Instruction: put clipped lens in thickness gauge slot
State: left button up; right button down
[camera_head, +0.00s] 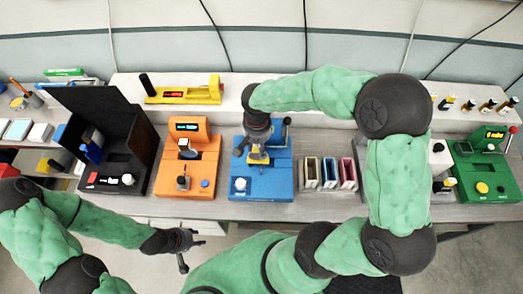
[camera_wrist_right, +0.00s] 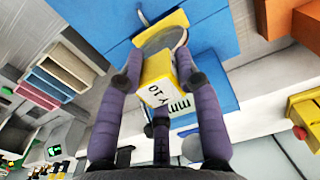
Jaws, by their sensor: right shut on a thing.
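My right gripper (camera_head: 257,150) is over the blue device (camera_head: 262,184) in the middle of the table and shut on a yellow clip. In the right wrist view the yellow clip (camera_wrist_right: 160,80), with dark lettering on a white face, sits between the two purple fingers of the gripper (camera_wrist_right: 165,88). A round greyish lens (camera_wrist_right: 162,40) shows at the clip's far end, close to the blue device (camera_wrist_right: 100,22). I cannot tell whether the lens touches the device or is in a slot. My left gripper (camera_head: 190,250) is open and empty, in front of the table's edge.
An orange device (camera_head: 187,170) and a black open-lidded box (camera_head: 118,160) stand left of the blue device. Slotted holders (camera_head: 327,174) stand close on its right. A yellow device (camera_head: 183,96) is behind, and a green device (camera_head: 487,170) stands far right.

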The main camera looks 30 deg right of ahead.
jog(key=shift+w+d+f, duration=0.15)
jog(key=shift+d+f, duration=0.7)
jog(key=shift+f, duration=0.25)
notch_tip(320, 180, down, 3)
jog(key=shift+f+b, duration=0.15)
jog(key=shift+b, duration=0.2)
jog(key=c, duration=0.9)
grip_release()
jog(key=shift+o, duration=0.2)
